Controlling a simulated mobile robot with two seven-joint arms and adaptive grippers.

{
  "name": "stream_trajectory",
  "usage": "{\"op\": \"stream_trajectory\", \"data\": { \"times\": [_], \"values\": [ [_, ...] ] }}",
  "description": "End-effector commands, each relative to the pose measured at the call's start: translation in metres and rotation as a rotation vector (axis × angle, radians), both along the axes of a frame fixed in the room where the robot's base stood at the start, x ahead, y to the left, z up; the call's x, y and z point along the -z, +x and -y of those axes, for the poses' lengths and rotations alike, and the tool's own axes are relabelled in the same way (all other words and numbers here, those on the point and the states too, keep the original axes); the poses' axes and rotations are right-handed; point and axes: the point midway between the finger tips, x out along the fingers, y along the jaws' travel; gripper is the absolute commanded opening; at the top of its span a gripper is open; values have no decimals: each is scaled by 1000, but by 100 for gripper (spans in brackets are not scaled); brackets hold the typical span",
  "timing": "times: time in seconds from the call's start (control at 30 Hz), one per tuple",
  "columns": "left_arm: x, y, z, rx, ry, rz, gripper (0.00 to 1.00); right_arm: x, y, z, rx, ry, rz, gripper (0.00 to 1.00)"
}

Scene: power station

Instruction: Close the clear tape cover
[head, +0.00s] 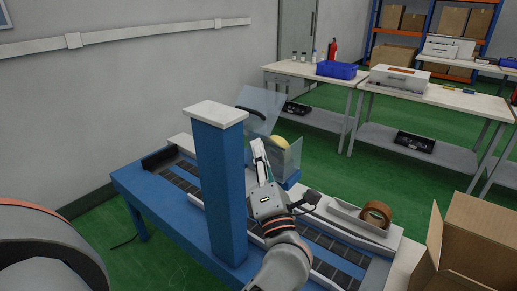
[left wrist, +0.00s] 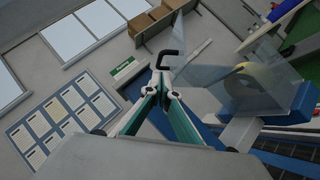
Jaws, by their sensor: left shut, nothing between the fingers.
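In the left wrist view the clear cover (left wrist: 205,58) spans the upper right, and the black handle (left wrist: 168,58) shows just beyond the fingertips. A yellow tape roll (head: 281,143) sits below it, beside a clear side panel (head: 289,160). My left gripper (head: 258,146) is shut and empty, below the raised cover and left of the roll. In the left wrist view its fingertips (left wrist: 162,88) appear close to the handle; contact cannot be told. My right gripper is not in view.
A blue post (head: 222,190) with a pale top stands left of my gripper. A tray with a brown tape roll (head: 376,213) lies to the right, near an open cardboard box (head: 478,240). Worktables (head: 385,85) stand behind, across green floor.

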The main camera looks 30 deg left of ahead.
Motion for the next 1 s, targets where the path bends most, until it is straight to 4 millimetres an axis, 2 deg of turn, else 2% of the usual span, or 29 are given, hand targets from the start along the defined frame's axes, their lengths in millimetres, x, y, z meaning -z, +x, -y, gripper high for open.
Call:
{"op": "stream_trajectory", "data": {
  "times": [0.13, 0.4, 0.6, 1.0],
  "values": [
    [-16, 17, -18, -2, 6, 4, 0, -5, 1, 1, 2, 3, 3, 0],
    [-31, 41, -44, -1, 7, 1, 0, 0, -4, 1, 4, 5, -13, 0],
    [-33, 47, -50, 0, 5, -1, 0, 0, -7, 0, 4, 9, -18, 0],
    [-34, 48, -50, -1, 6, -3, 0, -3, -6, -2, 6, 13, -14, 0]
  ]
}}
